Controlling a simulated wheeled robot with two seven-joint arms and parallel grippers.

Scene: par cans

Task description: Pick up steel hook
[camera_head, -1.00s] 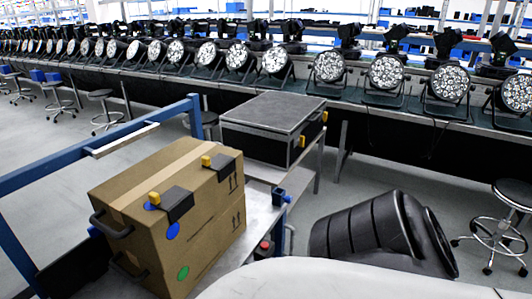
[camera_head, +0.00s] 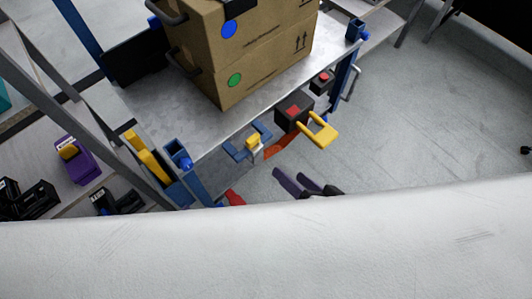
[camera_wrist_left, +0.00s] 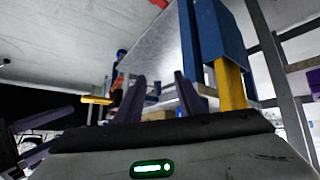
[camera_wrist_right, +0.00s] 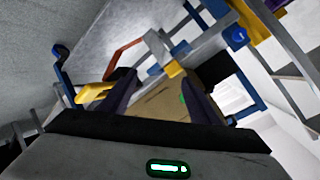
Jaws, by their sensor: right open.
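I cannot pick out a steel hook for certain. A small pale metal piece with a yellow block (camera_head: 253,142) sits at a blue bracket on the bench's front edge, and it may be the hook. My right gripper (camera_head: 299,184) shows its two dark purple fingers below and right of that piece, apart and empty; the fingers also show in the right wrist view (camera_wrist_right: 160,84).
A cardboard box (camera_head: 255,65) stands on the grey bench (camera_head: 185,115). A dark box with a red button (camera_head: 294,111) and a yellow U-shaped handle (camera_head: 320,131) stick out from the bench front. A blue post with yellow parts (camera_head: 155,165) is at left.

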